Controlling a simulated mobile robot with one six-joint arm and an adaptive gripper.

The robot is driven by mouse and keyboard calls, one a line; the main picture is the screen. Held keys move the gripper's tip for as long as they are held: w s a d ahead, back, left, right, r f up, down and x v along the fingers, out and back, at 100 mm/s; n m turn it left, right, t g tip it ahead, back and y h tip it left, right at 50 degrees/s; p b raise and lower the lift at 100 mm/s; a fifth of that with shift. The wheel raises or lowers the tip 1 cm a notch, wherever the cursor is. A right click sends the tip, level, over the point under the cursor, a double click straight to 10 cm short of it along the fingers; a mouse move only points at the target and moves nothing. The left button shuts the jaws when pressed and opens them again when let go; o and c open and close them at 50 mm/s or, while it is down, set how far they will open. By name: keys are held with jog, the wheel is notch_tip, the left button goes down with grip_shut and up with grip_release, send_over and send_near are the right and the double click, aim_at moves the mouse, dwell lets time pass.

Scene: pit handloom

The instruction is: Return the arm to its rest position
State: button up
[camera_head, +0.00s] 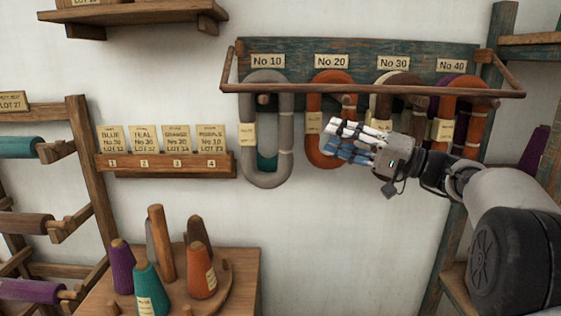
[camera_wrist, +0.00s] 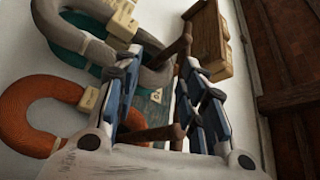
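My gripper (camera_head: 345,141) is stretched out to the left in front of the wall rack (camera_head: 308,58), at the height of the hanging yarn hanks. Its fingers are apart with nothing between them, in the head view and in the wrist view (camera_wrist: 165,95). In the head view it overlaps the lower part of the orange hank (camera_head: 314,152) under No 20; I cannot tell whether it touches. A grey hank (camera_head: 250,178) hangs under No 10, left of the fingertips, with a teal hank (camera_head: 267,161) partly hidden behind it.
More hanks (camera_head: 474,130) hang under No 30 and No 40. A small card shelf (camera_head: 165,165) is on the wall at left. Several cones, one teal (camera_head: 149,290), stand on a wooden stand (camera_head: 243,275) below. A post (camera_head: 447,265) rises at right. The wall below the rack is clear.

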jog(key=s+a+f+g+h, duration=0.2)
jog(key=s+a+f+h, duration=0.15)
jog(key=s, duration=0.35)
jog(key=s+a+f+g+h, duration=0.1)
jog(key=s+a+f+h, duration=0.2)
jog(key=s+f, duration=0.35)
jog(key=s+a+f+g+h, duration=0.2)
jog(key=s+a+f+h, duration=0.1)
jog(key=s, duration=0.5)
jog(key=s+d+f+h, duration=0.4)
jog(key=s+d+f, duration=0.1)
jog(key=s, duration=0.4)
jog(key=s+d+f+h, duration=0.4)
jog(key=s+d+f, duration=0.1)
jog(key=s+f, duration=0.3)
jog(key=shift+s+d+t, duration=0.3)
jog(key=shift+s+d, duration=0.1)
jog(key=shift+s, duration=0.4)
